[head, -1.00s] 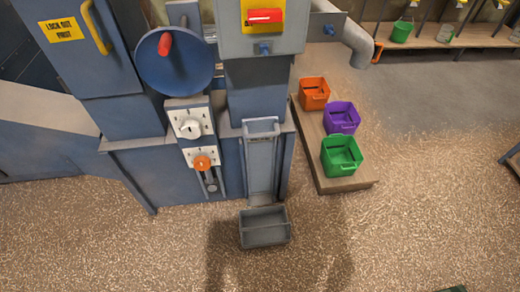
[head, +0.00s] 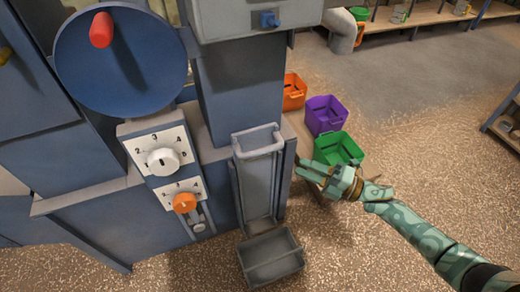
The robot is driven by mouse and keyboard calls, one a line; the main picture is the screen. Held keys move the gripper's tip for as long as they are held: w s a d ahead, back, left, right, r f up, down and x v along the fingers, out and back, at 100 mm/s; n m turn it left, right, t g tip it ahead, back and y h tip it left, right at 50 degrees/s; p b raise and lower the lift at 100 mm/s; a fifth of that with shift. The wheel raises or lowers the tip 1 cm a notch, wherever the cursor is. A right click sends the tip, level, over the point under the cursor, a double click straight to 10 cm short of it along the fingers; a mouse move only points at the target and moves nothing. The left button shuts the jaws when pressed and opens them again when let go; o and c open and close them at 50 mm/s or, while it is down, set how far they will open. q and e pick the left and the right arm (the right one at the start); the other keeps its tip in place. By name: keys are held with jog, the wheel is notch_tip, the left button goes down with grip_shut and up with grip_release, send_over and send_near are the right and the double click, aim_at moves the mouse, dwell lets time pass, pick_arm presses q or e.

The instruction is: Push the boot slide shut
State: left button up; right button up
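A grey upright channel (head: 258,185) with a handle-like bar across its top is set in the front of the blue elevator housing (head: 110,215). I cannot tell for sure which part is the boot slide; this channel may be it. A grey open bin (head: 271,258) is at its foot and looks empty. My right gripper (head: 303,170) is in the air to the right of the channel, apart from it, with its fingers pointing left. It holds nothing that I can see, and its finger gap is too small to judge. My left gripper is out of view.
A white dial (head: 163,160) and an orange knob (head: 184,203) are left of the channel. A blue wheel (head: 120,60) with a red handle is above them. Orange (head: 294,92), purple (head: 325,115) and green (head: 337,148) bins stand behind my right gripper.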

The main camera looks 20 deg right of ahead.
aim_at(260, 152)
jog(key=b+x, duration=0.1)
jog(key=x, duration=1.2)
jog(key=shift+a+r+b, duration=0.1)
jog(key=shift+a+b, duration=0.1)
jog(key=shift+b, duration=0.2)
